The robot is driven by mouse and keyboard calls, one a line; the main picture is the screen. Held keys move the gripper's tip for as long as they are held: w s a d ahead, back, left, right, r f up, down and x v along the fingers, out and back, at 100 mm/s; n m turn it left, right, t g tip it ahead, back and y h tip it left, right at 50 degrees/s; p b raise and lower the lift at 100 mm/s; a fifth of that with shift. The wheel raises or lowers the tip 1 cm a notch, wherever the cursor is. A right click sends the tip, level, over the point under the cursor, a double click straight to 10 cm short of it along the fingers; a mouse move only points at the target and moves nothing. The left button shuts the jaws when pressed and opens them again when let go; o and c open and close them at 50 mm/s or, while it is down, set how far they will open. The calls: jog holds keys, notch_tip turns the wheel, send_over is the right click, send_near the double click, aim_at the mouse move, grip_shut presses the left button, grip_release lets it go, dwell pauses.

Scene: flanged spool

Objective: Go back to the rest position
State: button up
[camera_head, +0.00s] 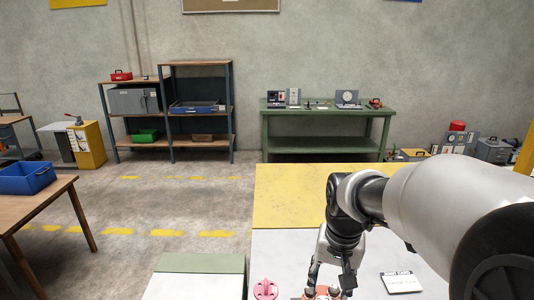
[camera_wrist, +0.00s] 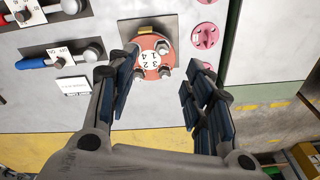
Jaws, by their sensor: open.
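My gripper (camera_head: 332,280) hangs low over the light bench top near the bottom of the head view. In the wrist view my gripper (camera_wrist: 165,75) has its two dark padded fingers wide apart, with nothing held between them. Just past the fingertips is an orange-red round flange (camera_wrist: 151,45) on a grey plate, with a white numbered centre and several bolt heads around it. The flange (camera_head: 318,294) is only partly seen in the head view, behind my fingers. A pink-red disc with holes (camera_head: 265,289) lies to its left; it also shows in the wrist view (camera_wrist: 205,35).
A white label card (camera_head: 402,282) lies right of my gripper. Switches with handles (camera_wrist: 55,52) sit on the panel. A yellow surface (camera_head: 300,195) lies beyond the bench top. A green table (camera_head: 330,111) and shelves (camera_head: 168,110) stand at the wall. Open floor is at left.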

jog(key=s+r+n+t+b, duration=0.1)
jog(key=s+n, duration=0.1)
jog(key=s, duration=0.8)
jog(key=s+r+n+t+b, duration=0.1)
jog(key=s+t, duration=0.1)
jog(key=s, duration=0.8)
jog(key=shift+s+r+n, duration=0.25)
jog(key=shift+r+n, duration=0.05)
jog(key=shift+n, duration=0.1)
dwell(0.4)
